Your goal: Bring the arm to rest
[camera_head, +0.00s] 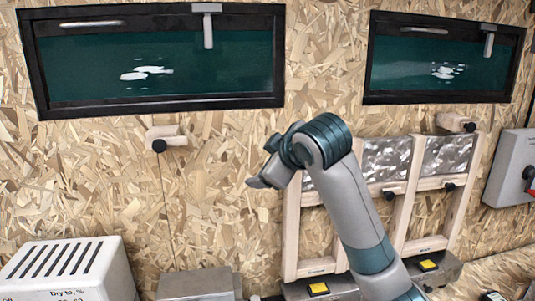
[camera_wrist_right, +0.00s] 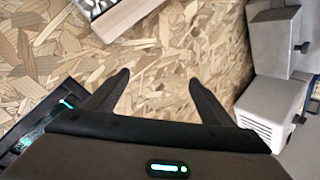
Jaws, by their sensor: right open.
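My right arm rises from the bottom right in the head view, bent at a grey and teal joint. My right gripper (camera_head: 262,180) is at its end, pointing left in front of the chipboard wall. In the right wrist view its two dark fingers (camera_wrist_right: 158,80) are spread apart with nothing between them. My left gripper is in neither view.
Two dark-framed windows (camera_head: 155,103) sit high on the chipboard wall (camera_head: 215,150). A wooden frame with metallic panels (camera_head: 385,160) stands behind my right arm. A white vented box (camera_head: 75,275) is at lower left. A grey switch box (camera_head: 508,165) is at right.

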